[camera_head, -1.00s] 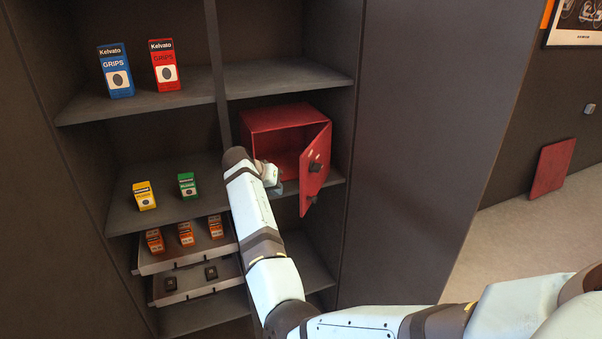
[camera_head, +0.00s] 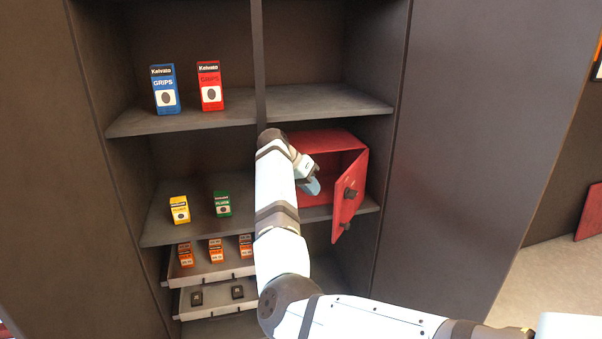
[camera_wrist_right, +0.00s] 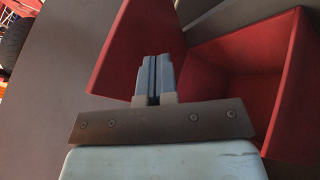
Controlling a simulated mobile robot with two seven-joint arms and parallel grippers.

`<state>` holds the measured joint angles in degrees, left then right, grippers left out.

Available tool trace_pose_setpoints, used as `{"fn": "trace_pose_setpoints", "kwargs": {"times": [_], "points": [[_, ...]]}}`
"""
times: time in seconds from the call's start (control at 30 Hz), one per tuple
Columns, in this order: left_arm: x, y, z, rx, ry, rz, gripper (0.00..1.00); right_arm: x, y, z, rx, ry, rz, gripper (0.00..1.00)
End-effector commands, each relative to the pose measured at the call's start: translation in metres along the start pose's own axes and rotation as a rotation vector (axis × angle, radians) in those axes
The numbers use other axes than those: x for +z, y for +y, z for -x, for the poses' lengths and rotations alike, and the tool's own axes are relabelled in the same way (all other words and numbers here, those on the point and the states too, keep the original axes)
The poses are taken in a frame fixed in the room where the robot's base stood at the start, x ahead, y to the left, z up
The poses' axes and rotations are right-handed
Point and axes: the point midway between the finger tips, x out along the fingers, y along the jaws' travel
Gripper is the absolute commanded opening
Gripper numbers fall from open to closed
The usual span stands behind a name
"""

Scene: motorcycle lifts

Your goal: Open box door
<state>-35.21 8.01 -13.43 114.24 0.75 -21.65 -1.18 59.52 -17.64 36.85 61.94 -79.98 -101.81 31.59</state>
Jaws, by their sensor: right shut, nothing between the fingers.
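The red box (camera_head: 325,143) stands on the middle shelf in the right-hand column of the cabinet. Its red door (camera_head: 348,196) is swung out to the right and the inside shows, empty as far as I can see. My right gripper (camera_head: 313,187) is shut and empty in front of the box opening, to the left of the door. In the right wrist view, the shut fingers (camera_wrist_right: 153,72) point toward the inner face of the door (camera_wrist_right: 135,45), with the red box's hollow inside (camera_wrist_right: 245,85) to the right. I cannot tell whether they touch the door. My left gripper is out of view.
A blue box (camera_head: 164,90) and a red packet (camera_head: 210,86) stand on the upper left shelf. Yellow (camera_head: 179,210) and green (camera_head: 222,204) packets stand below. Two pulled-out drawers (camera_head: 215,272) hold small items. The cabinet's right side panel (camera_head: 480,130) is beside the box.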

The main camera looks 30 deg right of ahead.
Motion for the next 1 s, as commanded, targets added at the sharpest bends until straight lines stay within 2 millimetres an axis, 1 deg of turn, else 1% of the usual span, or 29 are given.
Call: {"fn": "trace_pose_setpoints", "kwargs": {"times": [0.03,0.07,0.1,0.2,0.33,0.5,0.8,0.93,1.0], "points": [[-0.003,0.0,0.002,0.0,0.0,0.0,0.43,0.0,0.001,-0.01,0.002,-0.002,0.0,0.0],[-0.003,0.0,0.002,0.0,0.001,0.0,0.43,0.0,0.001,-0.016,0.002,-0.002,0.0,0.0],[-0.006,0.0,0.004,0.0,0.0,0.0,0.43,-0.001,0.009,-0.016,-0.001,-0.001,-0.004,0.0],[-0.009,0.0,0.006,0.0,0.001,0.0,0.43,0.0,0.022,-0.023,0.0,-0.001,-0.003,0.0],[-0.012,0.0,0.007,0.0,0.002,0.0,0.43,0.0,0.032,-0.029,-0.001,-0.001,-0.002,0.0],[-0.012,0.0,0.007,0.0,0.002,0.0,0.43,0.0,0.036,-0.032,-0.001,0.0,0.0,0.0],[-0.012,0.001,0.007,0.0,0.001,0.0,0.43,0.0,0.036,-0.032,-0.001,0.0,0.0,0.0],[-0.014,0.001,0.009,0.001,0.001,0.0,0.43,-0.005,0.041,-0.036,-0.001,0.0,-0.001,0.0],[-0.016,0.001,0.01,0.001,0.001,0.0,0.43,-0.01,0.047,-0.041,-0.001,0.001,-0.001,0.0]]}}
